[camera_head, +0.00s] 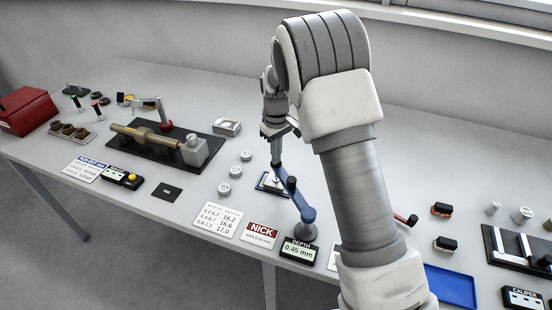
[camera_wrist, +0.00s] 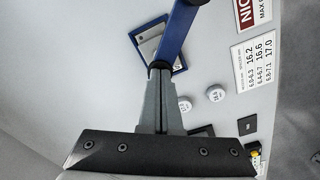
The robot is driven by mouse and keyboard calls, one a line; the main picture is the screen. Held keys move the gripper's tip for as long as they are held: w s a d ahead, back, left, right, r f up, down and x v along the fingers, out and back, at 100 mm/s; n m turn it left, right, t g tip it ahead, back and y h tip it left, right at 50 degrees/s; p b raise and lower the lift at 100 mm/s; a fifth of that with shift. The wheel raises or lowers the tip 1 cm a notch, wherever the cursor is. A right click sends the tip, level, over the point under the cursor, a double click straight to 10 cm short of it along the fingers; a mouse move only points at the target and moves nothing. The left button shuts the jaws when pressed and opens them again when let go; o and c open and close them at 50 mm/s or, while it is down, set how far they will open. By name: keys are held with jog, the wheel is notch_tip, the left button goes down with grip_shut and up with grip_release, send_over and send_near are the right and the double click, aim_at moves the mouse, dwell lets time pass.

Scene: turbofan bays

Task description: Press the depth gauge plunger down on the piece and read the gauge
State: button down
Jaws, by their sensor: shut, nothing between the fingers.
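The depth gauge has a blue arm (camera_head: 299,200) on a round grey base, reaching over a metal piece (camera_head: 268,181) in a dark blue frame. Its display (camera_head: 299,251) reads 0.45 mm. My gripper (camera_head: 277,163) is shut and empty, pointing down at the arm's far end above the piece. In the wrist view my gripper (camera_wrist: 158,72) meets the dark end of the blue arm (camera_wrist: 177,36); I cannot tell whether they touch. The piece (camera_wrist: 150,40) is partly hidden by the arm there. The plunger tip is hidden.
A red NICK card (camera_head: 261,231) and a white number card (camera_head: 219,219) lie left of the display. Several round weights stand left of the piece, one of them here (camera_head: 236,172). A shaft fixture (camera_head: 152,139) stands further left, and a blue tray (camera_head: 451,286) lies right.

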jog(key=shift+s+f, duration=0.1)
jog(key=shift+s, duration=0.05)
notch_tip(320, 180, up, 9)
jog(key=p, duration=0.5)
jog(key=shift+f, duration=0.15)
dwell(0.5)
jog(key=s+d+r+m+t, duration=0.1)
jog(key=s+d+r+m, duration=0.15)
jog(key=s+r, duration=0.5)
jog(key=s+d+r+m+t, duration=0.1)
jog(key=s+d+r, duration=0.35)
jog(key=r, duration=0.55)
jog(key=s+d+r+m+t, duration=0.1)
jog(key=s+d+m, duration=0.1)
jog(key=s, duration=0.7)
jog(key=s+d+r+m+t, duration=0.1)
jog(key=s+d+m+t, duration=0.1)
jog(key=s, duration=0.8)
jog(key=shift+d+r+t, duration=0.15)
jog(key=shift+t, duration=0.15)
